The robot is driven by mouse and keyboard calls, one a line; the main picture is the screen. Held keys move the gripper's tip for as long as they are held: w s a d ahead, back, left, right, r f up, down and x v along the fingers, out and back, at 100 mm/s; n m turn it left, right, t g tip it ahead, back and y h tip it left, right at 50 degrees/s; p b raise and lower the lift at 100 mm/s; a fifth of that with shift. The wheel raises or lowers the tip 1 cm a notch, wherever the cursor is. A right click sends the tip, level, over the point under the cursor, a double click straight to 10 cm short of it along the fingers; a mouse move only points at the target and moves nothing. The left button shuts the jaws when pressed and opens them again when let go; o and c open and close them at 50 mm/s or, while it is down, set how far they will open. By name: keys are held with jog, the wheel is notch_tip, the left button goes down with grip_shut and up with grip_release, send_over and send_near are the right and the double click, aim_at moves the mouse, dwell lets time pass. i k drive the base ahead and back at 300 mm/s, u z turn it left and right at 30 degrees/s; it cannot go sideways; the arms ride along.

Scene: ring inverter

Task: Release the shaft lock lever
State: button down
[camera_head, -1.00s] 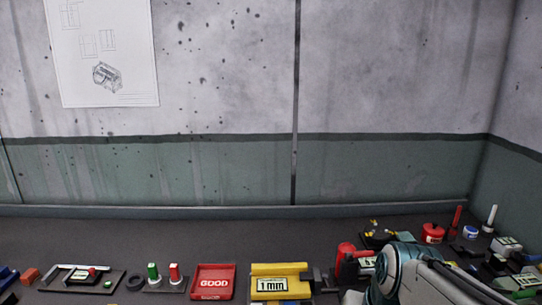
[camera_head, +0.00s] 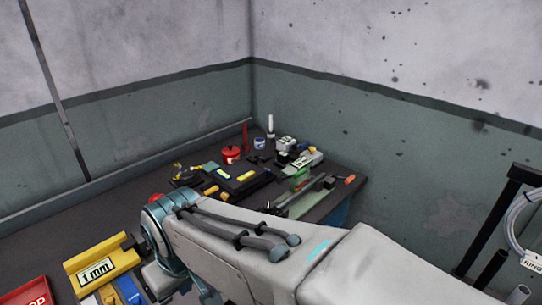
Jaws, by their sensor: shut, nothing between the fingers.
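I cannot make out the shaft lock lever for certain. A red rounded part (camera_head: 156,198) shows just behind my arm's blue-grey joint, and most of it is hidden. A green and grey device with a long bar (camera_head: 302,194) and an orange-tipped end (camera_head: 349,179) lies near the right edge of the bench. My arm crosses the lower middle of the view and covers part of the bench. My gripper is not visible.
The dark bench (camera_head: 70,228) runs into the wall corner. A red can (camera_head: 231,154), white cylinder (camera_head: 270,124) and black tray (camera_head: 240,182) stand at the back. A yellow 1 mm holder (camera_head: 100,264) is left of my arm. A rack with cable (camera_head: 515,220) stands right.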

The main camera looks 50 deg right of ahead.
aim_at(343, 178)
jog(key=z, duration=1.7)
